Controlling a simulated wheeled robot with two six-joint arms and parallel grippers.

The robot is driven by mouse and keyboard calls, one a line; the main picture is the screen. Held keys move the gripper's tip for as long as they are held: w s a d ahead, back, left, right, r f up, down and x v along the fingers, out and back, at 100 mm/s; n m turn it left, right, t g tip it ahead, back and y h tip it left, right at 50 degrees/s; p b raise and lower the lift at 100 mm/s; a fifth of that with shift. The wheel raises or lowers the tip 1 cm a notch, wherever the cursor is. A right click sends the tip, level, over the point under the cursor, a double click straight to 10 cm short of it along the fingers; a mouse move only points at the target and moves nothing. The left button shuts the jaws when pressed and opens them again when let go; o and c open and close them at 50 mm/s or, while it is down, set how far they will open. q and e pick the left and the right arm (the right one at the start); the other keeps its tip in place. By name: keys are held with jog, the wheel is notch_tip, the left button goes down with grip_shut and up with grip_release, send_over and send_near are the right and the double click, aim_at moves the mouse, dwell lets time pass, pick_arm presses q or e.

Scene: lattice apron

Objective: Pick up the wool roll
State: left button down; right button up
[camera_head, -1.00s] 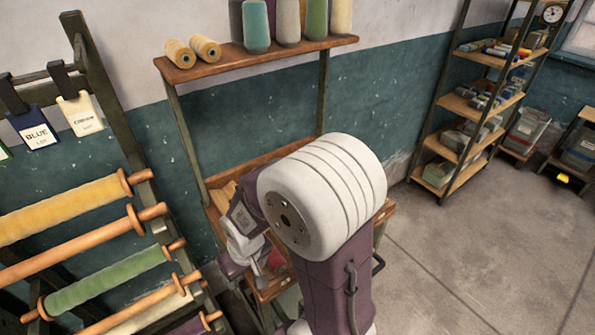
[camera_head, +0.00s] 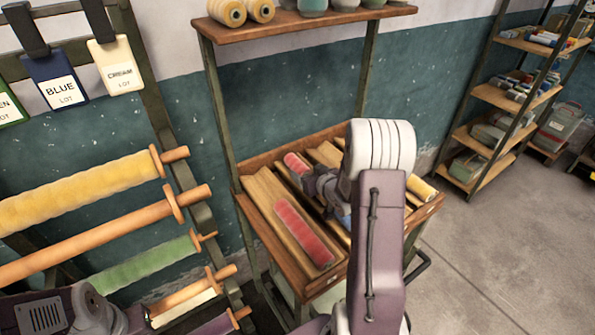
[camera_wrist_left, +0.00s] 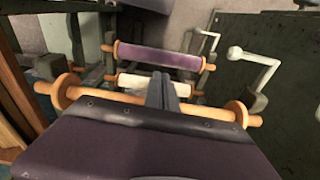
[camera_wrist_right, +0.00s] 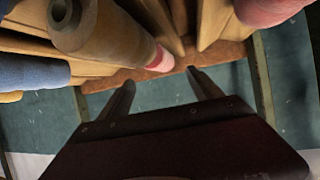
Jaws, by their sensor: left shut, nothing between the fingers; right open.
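Several wool rolls lie in the slots of a wooden tray (camera_head: 255,222). A long red roll (camera_head: 303,230) is at the front left, another red roll (camera_head: 297,163) is behind it, and a yellow roll (camera_head: 421,192) is at the right. The right wrist view shows a blue roll (camera_wrist_right: 30,72) and a red roll (camera_wrist_right: 268,8). The frames do not single out one roll. My right gripper (camera_wrist_right: 162,78) is open and empty above the tray; my arm partly hides the tray. My left gripper (camera_wrist_left: 162,88) is shut and empty, over the rack at the left.
The rack holds a yellow roll (camera_head: 85,195), a bare rod (camera_head: 100,237), a green roll (camera_head: 140,268) and a purple roll (camera_wrist_left: 158,57). A shelf (camera_head: 300,24) with spools stands above the tray. Free floor (camera_head: 500,250) lies to the right.

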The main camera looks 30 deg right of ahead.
aim_at(300, 165)
jog(key=shift+w, duration=0.2)
jog(key=x, duration=0.3)
jog(key=shift+w+p, duration=0.1)
jog(key=shift+p, duration=0.25)
jog(key=shift+w+f, duration=0.1)
jog(key=shift+w, duration=0.05)
jog(key=shift+w+f, duration=0.1)
jog(key=shift+w, duration=0.25)
jog(key=p+x, duration=0.1)
jog(key=x, duration=0.2)
jog(key=shift+w+d+f, duration=0.15)
jog(key=shift+w, duration=0.2)
jog(key=shift+w+f, duration=0.15)
jog(key=shift+w, duration=0.1)
jog(key=shift+s, duration=0.1)
jog(key=c, duration=1.5)
